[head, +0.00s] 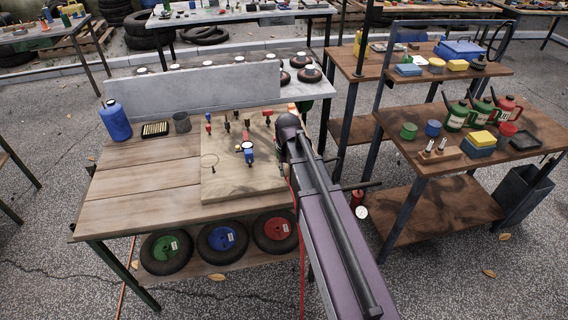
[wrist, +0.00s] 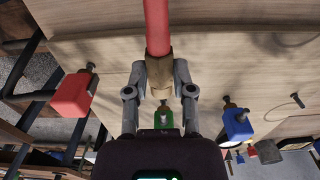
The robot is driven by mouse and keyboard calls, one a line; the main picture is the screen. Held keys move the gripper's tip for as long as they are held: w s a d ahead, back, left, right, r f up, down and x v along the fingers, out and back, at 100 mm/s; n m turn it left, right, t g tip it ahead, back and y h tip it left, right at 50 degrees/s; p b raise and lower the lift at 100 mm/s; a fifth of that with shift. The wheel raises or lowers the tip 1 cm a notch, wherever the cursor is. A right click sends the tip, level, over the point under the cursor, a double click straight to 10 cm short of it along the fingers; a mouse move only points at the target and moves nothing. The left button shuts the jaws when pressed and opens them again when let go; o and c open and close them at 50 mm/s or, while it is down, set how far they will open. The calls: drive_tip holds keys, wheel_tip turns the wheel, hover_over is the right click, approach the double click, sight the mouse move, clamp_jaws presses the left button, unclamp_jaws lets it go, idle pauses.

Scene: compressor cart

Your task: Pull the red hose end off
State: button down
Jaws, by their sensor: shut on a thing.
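The red hose (wrist: 157,25) comes down from the top of the wrist view and ends in a brass-coloured collar (wrist: 159,68). My gripper (wrist: 160,75) is shut on this collar, one finger on each side. A short narrower tip shows below the collar, above a green block (wrist: 163,122) with a fitting. I cannot tell whether the tip touches that fitting. A red block (wrist: 72,95) is on the left and a blue block (wrist: 237,125) on the right, each with a fitting. In the head view my arm hides the gripper and collar; a red hose length (head: 302,255) hangs beside the arm.
The wooden board (head: 225,180) on the workbench (head: 130,185) carries several small fittings and a blue gauge-like part (head: 249,155). A blue bottle (head: 115,121) stands at the bench's left. Another table (head: 420,170) with cans is at right. The bench's left part is mostly clear.

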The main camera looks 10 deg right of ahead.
sight(287, 171)
drive_tip(key=shift+r, duration=0.1)
drive_tip(key=shift+r+p, duration=2.45)
drive_tip(key=shift+p, duration=0.05)
